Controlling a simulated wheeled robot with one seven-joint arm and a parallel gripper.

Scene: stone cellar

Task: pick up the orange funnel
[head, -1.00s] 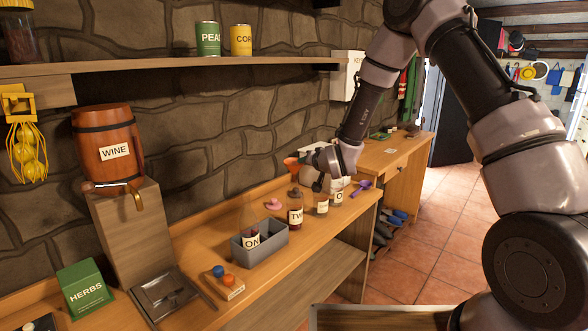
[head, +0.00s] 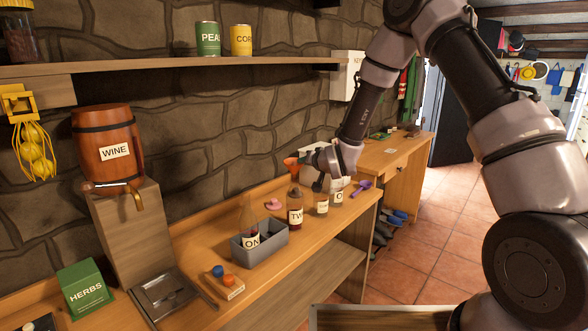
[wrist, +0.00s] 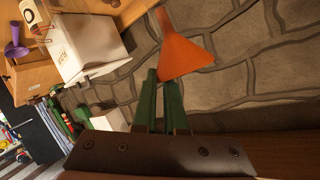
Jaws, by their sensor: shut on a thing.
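The orange funnel (head: 291,161) shows above the bottle labelled TW (head: 295,210) on the wooden counter. In the wrist view the funnel (wrist: 183,50) is at the fingertips, its wide mouth toward me and its spout toward the top edge. My gripper (wrist: 163,78) has its green fingers closed on the funnel's rim. In the head view my gripper (head: 306,160) reaches in from the right at the funnel's height. I cannot tell whether the spout is clear of the bottle's neck.
More labelled bottles (head: 321,203) stand just right of the TW bottle. The stone wall is close behind.

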